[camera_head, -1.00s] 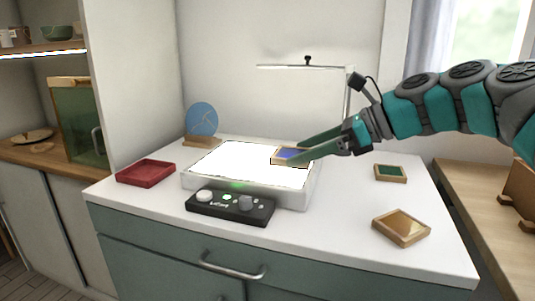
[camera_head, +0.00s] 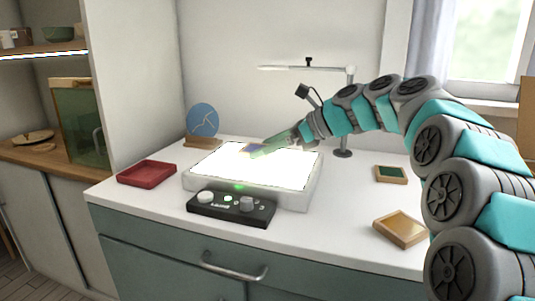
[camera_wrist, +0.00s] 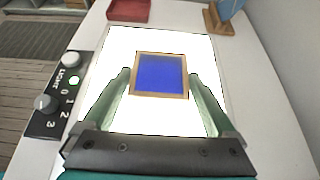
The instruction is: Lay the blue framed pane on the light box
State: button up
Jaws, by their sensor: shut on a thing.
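The blue framed pane (camera_wrist: 160,73), blue in a thin wooden frame, shows over the lit surface in the wrist view. In the head view the pane (camera_head: 254,147) is small and partly washed out by the glow. My gripper (camera_wrist: 160,82) is shut on the pane, with one green finger at each side. It also shows in the head view (camera_head: 262,150), above the light box. The light box (camera_head: 220,168) is a white slab with a bright top. I cannot tell whether the pane touches the lit top.
A black control panel (camera_head: 230,208) with knobs stands in front of the light box. A red tray (camera_head: 147,173) is at left, a blue disc (camera_head: 201,119) on a wooden stand behind. A green framed pane (camera_head: 391,174) and an amber one (camera_head: 400,228) lie at right.

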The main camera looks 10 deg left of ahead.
jog(key=shift+f, duration=0.85)
jog(key=o, duration=1.1)
jog(key=shift+f, duration=0.1)
jog(key=shift+d+r, duration=0.25)
jog(key=shift+r, duration=0.05)
jog(key=v, duration=1.1)
jog(key=shift+s+d+p, duration=0.1)
jog(key=shift+d+p, duration=0.15)
jog(key=shift+p, duration=0.05)
